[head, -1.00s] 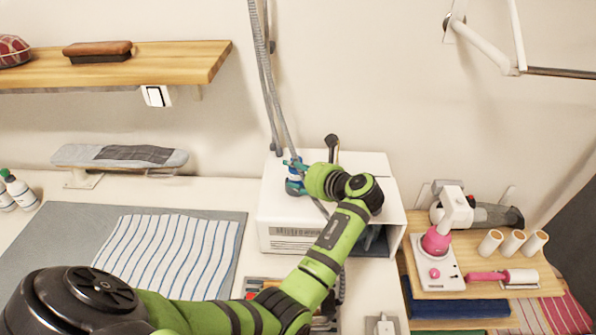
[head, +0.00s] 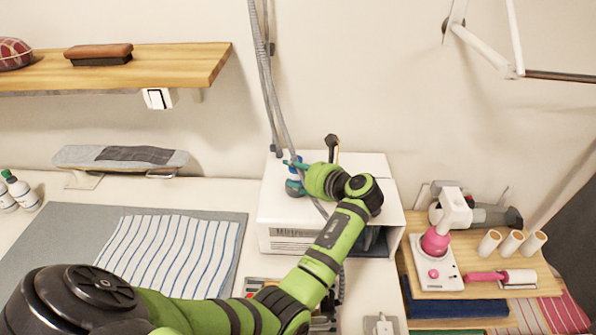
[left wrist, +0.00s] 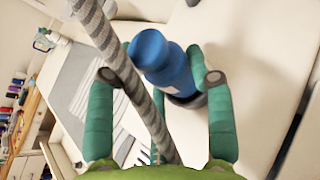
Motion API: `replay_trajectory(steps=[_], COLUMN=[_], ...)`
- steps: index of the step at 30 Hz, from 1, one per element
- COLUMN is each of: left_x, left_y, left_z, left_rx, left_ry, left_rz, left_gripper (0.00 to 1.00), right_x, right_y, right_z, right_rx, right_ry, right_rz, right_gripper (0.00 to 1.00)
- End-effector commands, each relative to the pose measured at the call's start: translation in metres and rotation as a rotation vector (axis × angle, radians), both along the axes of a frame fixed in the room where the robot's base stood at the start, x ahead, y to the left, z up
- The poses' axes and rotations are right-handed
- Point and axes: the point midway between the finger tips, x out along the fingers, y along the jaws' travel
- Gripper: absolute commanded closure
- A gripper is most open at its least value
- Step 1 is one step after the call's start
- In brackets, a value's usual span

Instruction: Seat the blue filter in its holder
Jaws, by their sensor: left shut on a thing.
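The blue filter (head: 295,187) is a short blue cylinder on top of the white machine (head: 280,205), near its left side. My left gripper (head: 297,167) is shut on the filter, its green arm reaching over the machine. My right gripper is not in view.
A grey corrugated hose (head: 270,85) hangs down close beside the filter and crosses the left wrist view. A dark-headed upright part (head: 332,145) stands behind the gripper. A striped cloth (head: 165,255) lies left of the machine; a wooden shelf (head: 200,65) is above left.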

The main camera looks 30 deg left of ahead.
Motion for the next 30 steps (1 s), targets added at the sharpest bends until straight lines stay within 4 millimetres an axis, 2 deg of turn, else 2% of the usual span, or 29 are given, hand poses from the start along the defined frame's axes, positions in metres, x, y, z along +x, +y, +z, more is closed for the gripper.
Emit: replay_trajectory(steps=[12, 30], left_x=[0.0001, 0.0002], left_y=[0.0002, 0.0003], left_z=[0.0007, -0.0037], left_rx=[0.001, 0.001], left_ry=[0.001, 0.0], left_rz=[0.0, 0.0], left_gripper=[0.8, 0.8], right_x=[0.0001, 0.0], right_y=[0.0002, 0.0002], right_z=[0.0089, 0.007], right_rx=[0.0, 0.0], right_ry=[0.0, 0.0], right_rz=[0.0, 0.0], right_gripper=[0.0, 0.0])
